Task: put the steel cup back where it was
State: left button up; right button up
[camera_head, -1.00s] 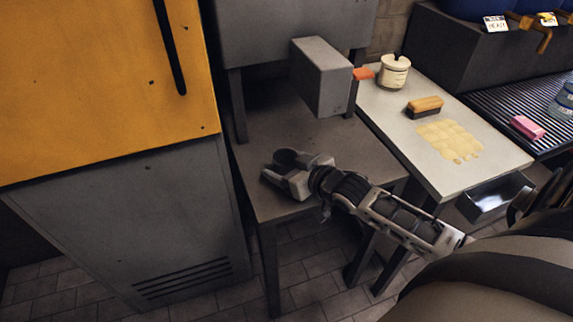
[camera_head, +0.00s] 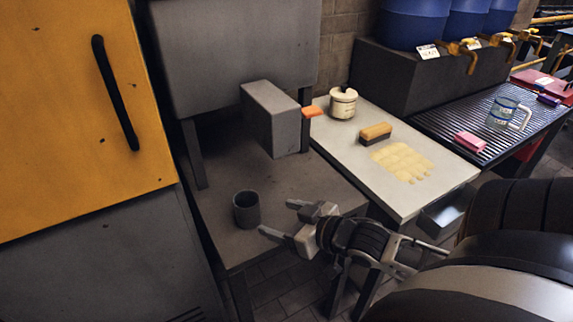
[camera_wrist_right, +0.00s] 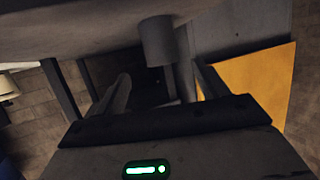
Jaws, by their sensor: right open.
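The steel cup (camera_head: 247,209) is a dark grey cup standing upright on the grey table (camera_head: 290,178), near its left front part. My right gripper (camera_head: 281,217) is open and empty, just to the right of the cup, with its fingers pointing toward it and a gap between. In the right wrist view the cup (camera_wrist_right: 157,41) shows beyond the open fingers (camera_wrist_right: 166,85), apart from them. My left gripper is not in view.
A grey box-shaped unit (camera_head: 272,118) with an orange tab overhangs the table. A white worktop (camera_head: 432,184) to the right holds a lidded pot (camera_head: 343,103) and a brush (camera_head: 376,133). A yellow cabinet (camera_head: 70,110) stands at the left. Bare table lies behind the cup.

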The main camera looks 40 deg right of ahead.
jog(key=s+a+f+g, duration=0.1)
jog(key=s+a+f, duration=0.3)
jog(key=a, duration=0.4)
jog(key=s+a+f+g, duration=0.2)
jog(key=s+a+f, duration=0.2)
jog(key=a, duration=0.5)
notch_tip(320, 180, down, 2)
jog(key=shift+f+n+y, duration=0.1)
jog(key=shift+n+y, duration=0.3)
jog(key=shift+a, duration=0.1)
